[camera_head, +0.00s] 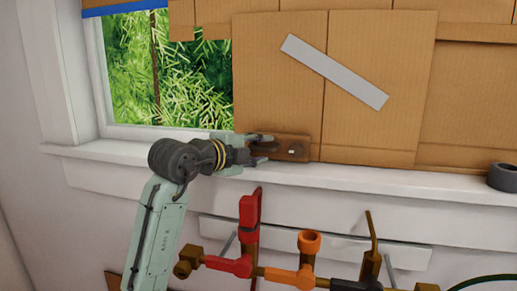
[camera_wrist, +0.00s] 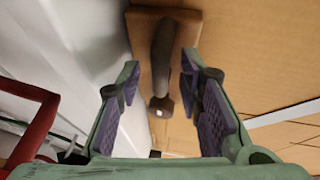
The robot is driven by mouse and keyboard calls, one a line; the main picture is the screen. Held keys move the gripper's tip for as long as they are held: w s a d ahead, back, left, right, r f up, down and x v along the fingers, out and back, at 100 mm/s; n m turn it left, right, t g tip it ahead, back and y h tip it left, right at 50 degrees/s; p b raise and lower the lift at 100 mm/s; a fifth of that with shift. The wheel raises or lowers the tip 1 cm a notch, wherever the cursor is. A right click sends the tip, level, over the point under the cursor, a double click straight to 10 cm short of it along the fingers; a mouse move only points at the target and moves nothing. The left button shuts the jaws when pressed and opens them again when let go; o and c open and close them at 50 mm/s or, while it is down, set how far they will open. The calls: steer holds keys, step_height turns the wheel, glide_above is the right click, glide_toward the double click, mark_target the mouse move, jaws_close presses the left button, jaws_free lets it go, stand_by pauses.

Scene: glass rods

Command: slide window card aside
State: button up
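A brown cardboard window card (camera_head: 275,95) covers the window right of the bare pane (camera_head: 200,80), which shows green foliage. A small brown block (camera_head: 300,143) is fixed at the card's lower left. It also shows in the wrist view (camera_wrist: 143,50), with a dark handle (camera_wrist: 163,45) on it. My gripper (camera_head: 266,146) is at the block, just above the sill. In the wrist view my gripper (camera_wrist: 160,70) is open, with its fingers on either side of the handle. A gap shows on the left; contact with the right finger is unclear.
A grey strip (camera_head: 335,72) lies slantwise across the cardboard. The white sill (camera_head: 380,182) runs below, with a dark roll (camera_head: 503,177) at its right end. Pipes with red and orange fittings (camera_head: 309,242) stand below the sill, right of my arm.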

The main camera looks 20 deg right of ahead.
steer(key=shift+c, duration=0.4)
jaws_close()
stand_by(0.4)
